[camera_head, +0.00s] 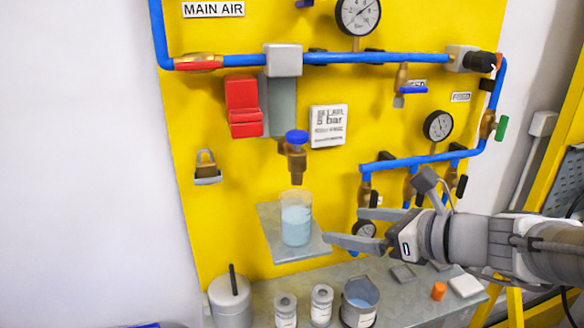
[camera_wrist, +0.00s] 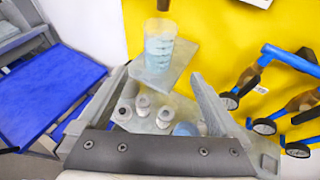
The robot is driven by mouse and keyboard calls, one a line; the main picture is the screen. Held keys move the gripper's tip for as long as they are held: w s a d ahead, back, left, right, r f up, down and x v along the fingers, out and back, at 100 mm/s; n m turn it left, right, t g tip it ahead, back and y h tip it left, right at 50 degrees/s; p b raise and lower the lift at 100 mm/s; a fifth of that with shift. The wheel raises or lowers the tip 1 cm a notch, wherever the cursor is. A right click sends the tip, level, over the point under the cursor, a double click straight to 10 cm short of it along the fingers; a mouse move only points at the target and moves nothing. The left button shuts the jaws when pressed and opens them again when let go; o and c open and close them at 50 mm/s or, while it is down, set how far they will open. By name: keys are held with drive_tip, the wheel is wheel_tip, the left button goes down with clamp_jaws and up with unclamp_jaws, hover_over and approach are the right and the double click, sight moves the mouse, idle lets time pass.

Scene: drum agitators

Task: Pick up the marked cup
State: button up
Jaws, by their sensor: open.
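A clear cup (camera_head: 296,218) with pale blue liquid stands upright on a small grey shelf (camera_head: 272,242) below a brass tap with a blue knob (camera_head: 297,143). Faint marks seem to show on its wall. In the wrist view the cup (camera_wrist: 159,43) is beyond the fingertips, near the middle top. My gripper (camera_head: 342,226) is open and empty, to the right of the cup and apart from it. Its fingers also show in the wrist view (camera_wrist: 158,78).
The yellow panel (camera_head: 225,200) stands behind, with blue pipes (camera_head: 370,58) and gauges (camera_head: 357,14). The grey bench (camera_head: 405,303) holds a lidded pot (camera_head: 229,297), two small labelled bottles (camera_head: 321,302) and an orange piece (camera_head: 439,290). The space between gripper and cup looks clear.

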sight(309, 220)
drive_tip(key=b+x, duration=0.1)
drive_tip(key=x, duration=1)
drive_tip(key=shift+w+a+f+b, duration=0.1)
drive_tip(key=shift+w+a+b, duration=0.05)
drive_tip(key=shift+w+b, duration=0.15)
drive_tip(key=shift+a+x, duration=0.2)
drive_tip(key=shift+x, duration=2.65)
drive_tip(key=shift+s, duration=0.15)
drive_tip(key=c, duration=1.5)
drive_tip(key=shift+o, duration=0.2)
drive_tip(key=shift+r, duration=0.4)
